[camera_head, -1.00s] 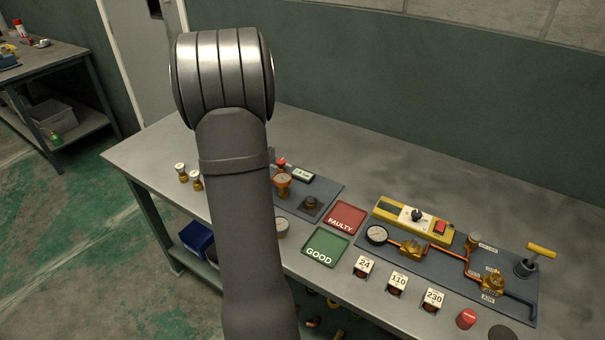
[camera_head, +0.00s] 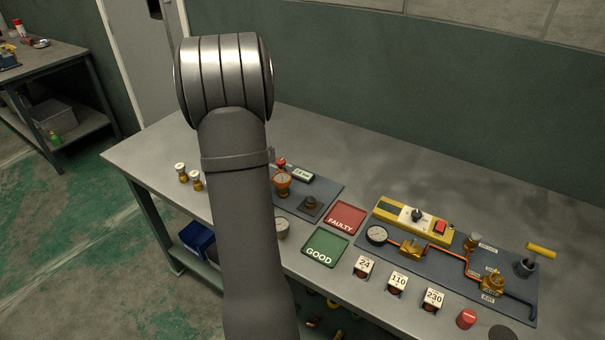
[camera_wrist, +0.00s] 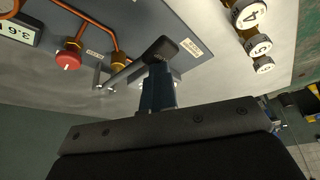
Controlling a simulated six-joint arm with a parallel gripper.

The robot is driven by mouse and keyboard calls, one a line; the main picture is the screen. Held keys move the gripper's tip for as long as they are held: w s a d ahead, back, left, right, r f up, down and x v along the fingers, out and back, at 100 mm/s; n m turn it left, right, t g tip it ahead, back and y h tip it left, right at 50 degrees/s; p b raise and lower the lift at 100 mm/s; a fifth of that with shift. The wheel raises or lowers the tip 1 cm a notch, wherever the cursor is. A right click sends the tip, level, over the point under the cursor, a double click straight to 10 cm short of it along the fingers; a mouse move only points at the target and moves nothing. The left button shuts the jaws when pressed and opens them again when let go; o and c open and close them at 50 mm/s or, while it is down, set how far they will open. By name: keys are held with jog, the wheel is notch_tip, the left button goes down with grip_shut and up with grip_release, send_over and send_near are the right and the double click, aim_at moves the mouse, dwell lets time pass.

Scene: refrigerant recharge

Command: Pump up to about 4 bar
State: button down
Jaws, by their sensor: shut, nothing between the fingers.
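In the wrist view, a digital display (camera_wrist: 17,33) sits at the upper left; its digits look like 3.6, but it is cut off by the edge. A red knob (camera_wrist: 68,58) and orange pipes (camera_wrist: 98,22) lie near it on a grey panel (camera_wrist: 150,16). A grey lever with a black grip (camera_wrist: 160,48) crosses the panel's edge. My gripper (camera_wrist: 158,88) is shut and empty, its blue fingers right by the black grip; I cannot tell whether they touch. In the head view my arm hides the gripper and the lever; the display (camera_head: 303,175) shows small and unreadable.
Several fittings with numbered white tops (camera_wrist: 250,14) stand at the right of the wrist view. In the head view, red FAULTY (camera_head: 345,217) and green GOOD (camera_head: 325,246) trays lie beside the left panel. A larger gauge panel (camera_head: 520,300) lies right.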

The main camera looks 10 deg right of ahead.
jog(key=shift+f, duration=0.65)
jog(key=shift+r, duration=2.3)
jog(key=shift+r, duration=0.1)
notch_tip(320, 180, up, 5)
jog(key=shift+f, duration=0.1)
jog(key=shift+f, duration=0.1)
jog(key=shift+f, duration=2.8)
